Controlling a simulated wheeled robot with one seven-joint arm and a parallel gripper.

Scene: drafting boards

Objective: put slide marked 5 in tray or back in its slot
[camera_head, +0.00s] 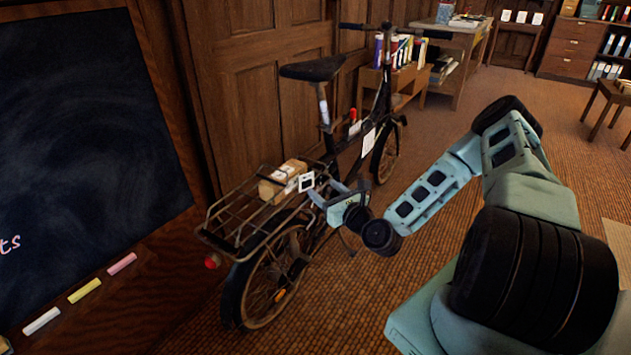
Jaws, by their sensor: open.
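A small white square frame with a darker middle, which looks like a slide (306,182), shows at the edge of the bicycle's rear rack, beside a brown parcel. Any number on it is too small to read. My gripper (322,190) is open, with its fingers pointing left toward the slide. The fingertips are very close to it; I cannot tell whether they touch it or stand around it. I cannot make out a slide tray or a slot in this view.
The brown parcel (280,184) lies on the wire rack (236,213) of the black bicycle (314,70), which stands by a wood-panelled wall. A blackboard (80,130) with a chalk ledge is at the left. A low bookshelf (402,80) stands behind. The floor at centre right is open.

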